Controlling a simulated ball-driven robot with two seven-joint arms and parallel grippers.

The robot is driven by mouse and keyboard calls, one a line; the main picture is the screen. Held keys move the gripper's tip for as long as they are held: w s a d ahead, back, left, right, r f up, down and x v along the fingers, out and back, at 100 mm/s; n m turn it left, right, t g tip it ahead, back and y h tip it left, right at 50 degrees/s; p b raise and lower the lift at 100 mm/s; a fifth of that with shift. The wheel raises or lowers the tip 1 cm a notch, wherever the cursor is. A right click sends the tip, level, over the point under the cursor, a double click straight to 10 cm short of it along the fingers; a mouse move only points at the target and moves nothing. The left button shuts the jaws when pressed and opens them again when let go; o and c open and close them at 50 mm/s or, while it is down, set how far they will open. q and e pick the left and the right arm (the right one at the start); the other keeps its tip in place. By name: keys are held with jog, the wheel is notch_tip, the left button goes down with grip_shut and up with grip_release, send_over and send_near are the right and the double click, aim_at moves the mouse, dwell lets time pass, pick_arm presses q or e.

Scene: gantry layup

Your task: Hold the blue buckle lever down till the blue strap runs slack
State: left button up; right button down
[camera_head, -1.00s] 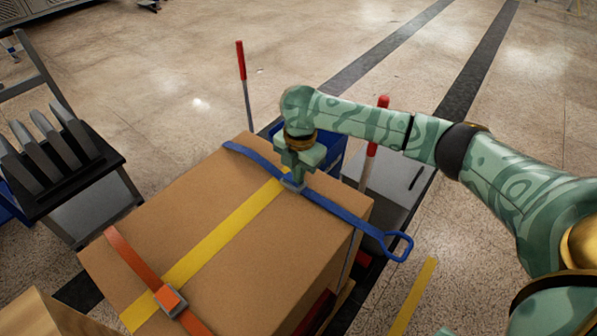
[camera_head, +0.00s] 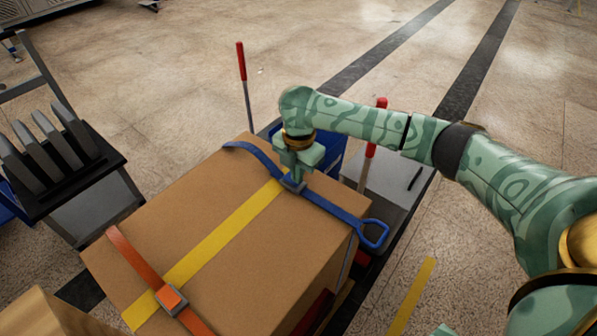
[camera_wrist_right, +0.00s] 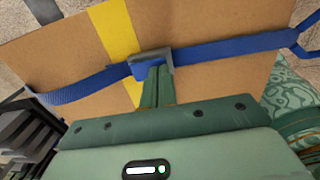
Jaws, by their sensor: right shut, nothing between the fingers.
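A large cardboard box (camera_head: 215,225) carries a blue strap (camera_head: 332,207) across its far end. The strap's grey buckle with a blue lever (camera_head: 297,187) lies where the strap crosses yellow tape. My right gripper (camera_head: 291,178) is shut and empty, its fingertips down at the buckle. In the right wrist view the closed fingertips (camera_wrist_right: 159,70) meet the blue lever (camera_wrist_right: 145,71) inside the grey frame, apparently touching it. Left of the buckle the strap bows in a loose curve. Its blue end loop (camera_head: 375,235) hangs at the box's right edge. My left gripper is out of view.
An orange strap with its own buckle (camera_head: 171,298) crosses the near end of the box. Red-topped posts (camera_head: 241,62) stand behind and right of it. A dark rack with grey slats (camera_head: 62,150) stands at left. Open floor lies beyond.

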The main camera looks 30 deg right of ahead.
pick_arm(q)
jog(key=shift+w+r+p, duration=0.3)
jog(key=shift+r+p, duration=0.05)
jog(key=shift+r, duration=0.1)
pick_arm(e)
jog(key=shift+r, duration=0.6)
jog(key=shift+f, duration=0.1)
